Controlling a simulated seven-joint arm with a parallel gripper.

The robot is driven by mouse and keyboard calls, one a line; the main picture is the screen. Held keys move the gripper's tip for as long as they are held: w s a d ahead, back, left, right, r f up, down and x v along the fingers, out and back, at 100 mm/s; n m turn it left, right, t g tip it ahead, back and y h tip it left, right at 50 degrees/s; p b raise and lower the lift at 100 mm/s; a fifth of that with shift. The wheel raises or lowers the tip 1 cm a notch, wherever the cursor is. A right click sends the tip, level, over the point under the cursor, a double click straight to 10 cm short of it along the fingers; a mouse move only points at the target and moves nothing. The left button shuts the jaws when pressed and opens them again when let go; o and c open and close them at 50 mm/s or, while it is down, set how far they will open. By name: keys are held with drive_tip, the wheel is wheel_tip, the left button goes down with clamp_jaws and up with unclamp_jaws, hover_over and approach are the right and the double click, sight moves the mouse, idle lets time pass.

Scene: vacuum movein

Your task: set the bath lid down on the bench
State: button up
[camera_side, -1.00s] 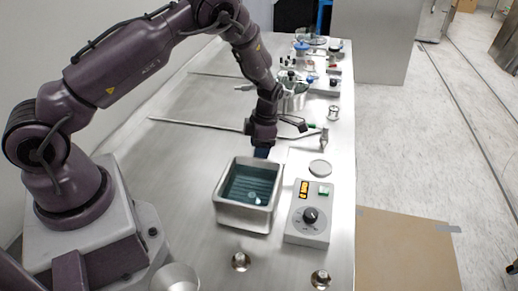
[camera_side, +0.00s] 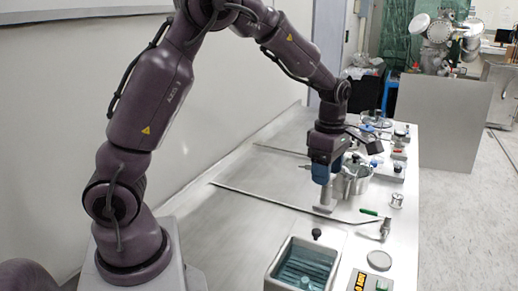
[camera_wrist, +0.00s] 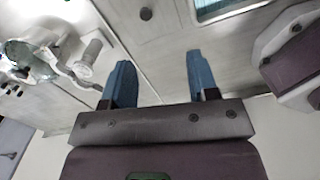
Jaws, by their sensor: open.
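The bath lid (camera_side: 316,234) shows mainly as a dark knob just behind the bath (camera_side: 271,268). Its plate is hard to tell from the steel bench (camera_side: 240,215), but it appears to lie flat there. The knob also shows in the wrist view (camera_wrist: 146,13), ahead of the fingers. The bath is uncovered and shows blue-green liquid inside; its edge is at the top of the wrist view (camera_wrist: 232,13). My gripper (camera_side: 320,176) is open and empty, raised behind the lid and apart from it. Its two blue fingers are spread in the wrist view (camera_wrist: 158,62).
A grey post (camera_side: 325,197) stands near the gripper. A steel pot (camera_side: 357,182) is just beyond it. A rod with a green end (camera_side: 372,214) and a round disc (camera_side: 379,260) are on the right. A control box (camera_side: 365,282) sits beside the bath. The left bench is clear.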

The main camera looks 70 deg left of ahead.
drive_tip(key=s+d+r+m+t, duration=0.2)
drive_tip(key=s+r+m, duration=0.4)
drive_tip(key=s+m, duration=0.4)
drive_tip(key=s+d+r+m+t, duration=0.3)
drive_tip(key=s+r+m, duration=0.4)
drive_tip(key=s+m, duration=0.3)
drive_tip(key=d+m, duration=0.1)
drive_tip(key=m, duration=0.3)
drive_tip(key=shift+s+d+m+t, duration=0.2)
drive_tip(key=shift+s+m+t, duration=0.1)
drive_tip(key=shift+m, duration=0.1)
